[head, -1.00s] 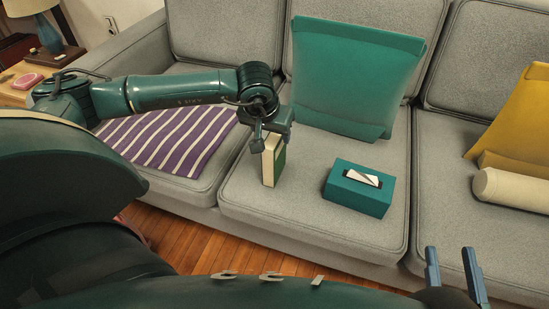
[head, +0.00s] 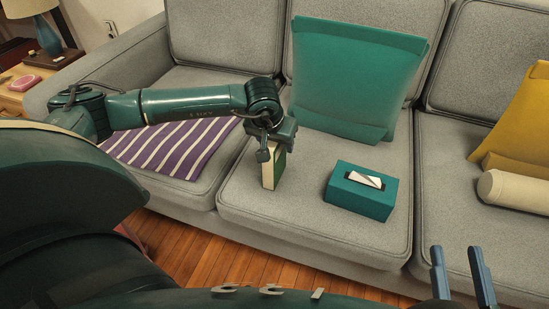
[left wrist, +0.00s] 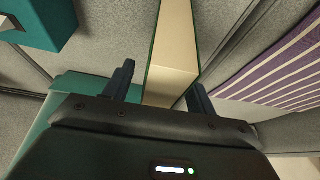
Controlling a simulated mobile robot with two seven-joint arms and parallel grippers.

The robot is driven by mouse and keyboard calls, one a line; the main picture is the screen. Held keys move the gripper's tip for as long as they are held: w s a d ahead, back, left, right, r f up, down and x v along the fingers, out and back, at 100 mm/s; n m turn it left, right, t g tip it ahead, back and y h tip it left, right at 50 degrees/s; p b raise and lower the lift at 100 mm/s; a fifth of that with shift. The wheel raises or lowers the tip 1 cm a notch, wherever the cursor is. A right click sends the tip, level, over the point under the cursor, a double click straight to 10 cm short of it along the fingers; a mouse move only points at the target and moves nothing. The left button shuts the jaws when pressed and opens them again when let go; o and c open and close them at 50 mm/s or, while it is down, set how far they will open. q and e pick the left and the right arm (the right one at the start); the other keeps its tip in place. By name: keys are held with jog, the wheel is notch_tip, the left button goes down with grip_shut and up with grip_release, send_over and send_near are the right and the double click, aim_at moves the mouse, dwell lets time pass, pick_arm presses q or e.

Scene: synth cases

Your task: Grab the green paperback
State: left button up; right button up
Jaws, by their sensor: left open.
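The green paperback (head: 280,167) stands upright on the middle seat of the sofa, its pale page edges facing the front left. In the left wrist view the book (left wrist: 173,60) shows as a pale block with thin green covers. My left gripper (head: 274,150) is at the top of the book in the head view. In the left wrist view my left gripper (left wrist: 160,88) is open, one finger on each side of the book; whether either touches it I cannot tell. My right gripper (head: 462,262) is open and empty at the lower right, away from the book.
A teal tissue box (head: 358,197) sits to the right of the book. A teal cushion (head: 355,75) leans on the backrest behind. A purple striped cloth (head: 170,150) lies on the left seat. A yellow cushion (head: 525,120) and cream bolster (head: 515,190) are at right.

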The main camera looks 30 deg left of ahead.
pick_arm(q)
jog(key=shift+f, duration=0.1)
jog(key=shift+c, duration=0.2)
grip_shut()
dwell(0.5)
